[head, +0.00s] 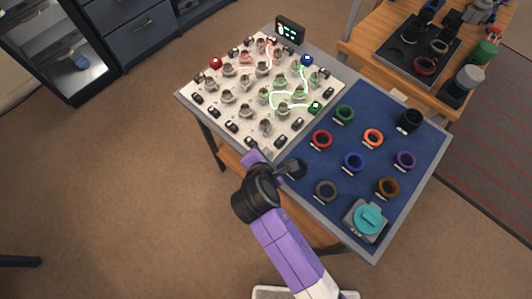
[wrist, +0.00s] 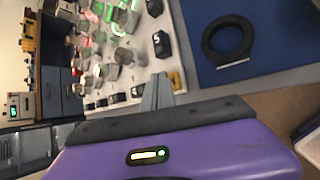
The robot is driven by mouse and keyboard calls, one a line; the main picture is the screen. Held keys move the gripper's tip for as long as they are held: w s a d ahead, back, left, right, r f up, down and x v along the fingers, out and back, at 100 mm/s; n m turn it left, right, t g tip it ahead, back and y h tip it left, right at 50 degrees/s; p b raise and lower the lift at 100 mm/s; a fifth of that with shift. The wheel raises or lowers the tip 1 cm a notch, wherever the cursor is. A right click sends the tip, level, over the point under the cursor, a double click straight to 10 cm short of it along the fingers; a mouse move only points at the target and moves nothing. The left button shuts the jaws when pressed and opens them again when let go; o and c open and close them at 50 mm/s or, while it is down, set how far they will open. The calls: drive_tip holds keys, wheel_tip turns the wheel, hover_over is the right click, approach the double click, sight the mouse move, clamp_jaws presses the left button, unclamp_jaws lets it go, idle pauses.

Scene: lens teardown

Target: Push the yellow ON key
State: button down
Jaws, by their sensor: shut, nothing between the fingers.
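The yellow ON key (wrist: 176,80) shows in the wrist view as a small yellow patch at the near corner of the white board, just right of my fingertips. Its lettering is not readable, and most of it is hidden. My gripper (wrist: 157,88) is shut and empty, its grey fingertips close beside the key; I cannot tell whether they touch it. In the head view my gripper (head: 262,156) is at the board's front corner, and the key cannot be made out behind it.
The white board (head: 226,108) carries several dark keys, knobs and glowing green and red tracks. A dark key (wrist: 161,44) stands near my fingers. The blue mat (head: 405,140) on the right holds several coloured rings and a teal-topped item (head: 368,218). A small display (head: 290,29) stands behind.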

drive_tip(key=shift+r, duration=0.2)
wheel_tip(320, 180, up, 6)
drive_tip(key=p, duration=0.5)
drive_tip(key=shift+f, duration=0.1)
idle(0.7)
